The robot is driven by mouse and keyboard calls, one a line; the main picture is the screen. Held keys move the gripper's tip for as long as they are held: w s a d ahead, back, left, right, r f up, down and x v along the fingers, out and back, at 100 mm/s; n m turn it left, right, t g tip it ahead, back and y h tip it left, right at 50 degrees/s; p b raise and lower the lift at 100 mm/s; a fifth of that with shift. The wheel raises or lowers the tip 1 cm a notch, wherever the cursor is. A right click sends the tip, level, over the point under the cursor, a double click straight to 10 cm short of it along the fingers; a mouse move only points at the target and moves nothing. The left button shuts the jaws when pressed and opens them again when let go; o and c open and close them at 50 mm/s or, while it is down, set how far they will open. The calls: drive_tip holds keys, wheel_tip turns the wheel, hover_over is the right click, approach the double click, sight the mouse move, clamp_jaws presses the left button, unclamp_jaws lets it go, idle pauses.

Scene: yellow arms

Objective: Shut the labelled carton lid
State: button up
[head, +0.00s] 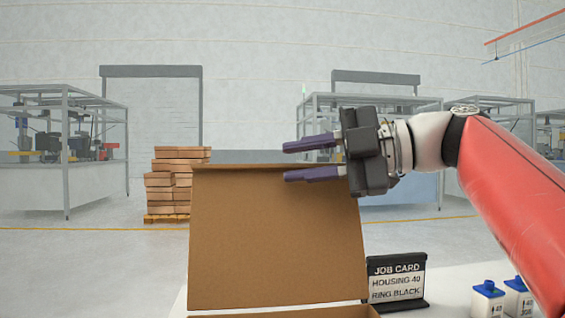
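The brown carton lid (275,240) stands raised, nearly upright, and fills the lower middle of the head view. No label shows on the side facing me. Below it a strip of the carton's rim (290,312) shows; the rest of the carton is out of frame. My gripper (285,161) is at the lid's top right edge, its two purple fingers pointing left. They are apart with nothing between them. The upper finger is above the lid's top edge, and the lower one overlaps the lid. I cannot tell whether it touches.
A black job card sign (396,281) stands right of the lid on the white table (447,290). Two white bottles with blue caps (488,300) stand further right, under my red arm. Stacked brown boxes (172,185) and framed workstations are far behind.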

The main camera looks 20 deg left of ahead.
sight(265, 166)
drive_tip(key=shift+s+a+f, duration=0.15)
drive_tip(key=shift+a, duration=0.7)
drive_tip(key=shift+s+a+f, duration=0.1)
drive_tip(key=shift+a, duration=0.7)
drive_tip(key=shift+c, duration=0.2)
clamp_jaws()
